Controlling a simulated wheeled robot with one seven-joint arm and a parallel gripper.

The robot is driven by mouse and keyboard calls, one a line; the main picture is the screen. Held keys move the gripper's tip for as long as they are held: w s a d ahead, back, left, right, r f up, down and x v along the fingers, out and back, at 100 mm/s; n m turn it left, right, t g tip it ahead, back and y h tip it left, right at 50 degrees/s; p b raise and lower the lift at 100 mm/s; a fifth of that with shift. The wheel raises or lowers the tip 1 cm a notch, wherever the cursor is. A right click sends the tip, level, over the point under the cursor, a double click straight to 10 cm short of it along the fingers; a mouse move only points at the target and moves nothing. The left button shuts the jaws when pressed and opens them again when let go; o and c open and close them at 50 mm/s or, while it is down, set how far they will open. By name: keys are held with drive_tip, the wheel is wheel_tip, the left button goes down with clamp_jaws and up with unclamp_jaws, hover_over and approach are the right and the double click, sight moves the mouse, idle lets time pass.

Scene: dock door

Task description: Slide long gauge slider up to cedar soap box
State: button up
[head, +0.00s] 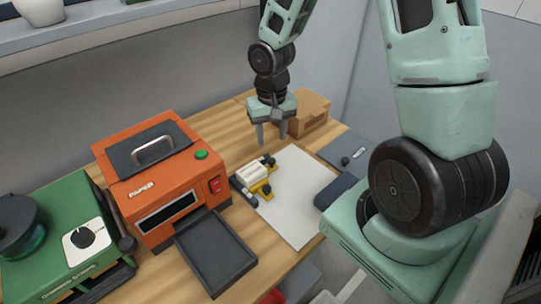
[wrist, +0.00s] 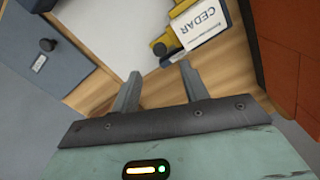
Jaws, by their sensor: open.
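The cedar soap box (head: 250,173) is a small white box lying among yellow and black gauge parts on a white sheet. In the wrist view its CEDAR label shows on the box (wrist: 207,24). The yellow gauge (head: 263,185) lies partly under or against the box; black knobs sit on it. The yellow part (wrist: 161,44) with a dark knob touches or nearly touches the box in the wrist view. I cannot tell which part is the long slider. My gripper (head: 271,139) is open and empty above the table, behind the box; its fingers (wrist: 158,78) point toward the gauge.
An orange machine (head: 160,170) with a dark tray (head: 217,252) stands left, beside a green machine (head: 65,235). A cardboard box (head: 308,113) stands behind my gripper. A grey-blue plate (head: 345,148) and a dark block (head: 335,191) lie right. The white sheet (head: 297,190) has bare room.

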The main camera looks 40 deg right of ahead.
sight(271, 160)
wheel_tip(271, 160, down, 8)
drive_tip(key=shift+f, duration=0.1)
idle(0.4)
clamp_jaws()
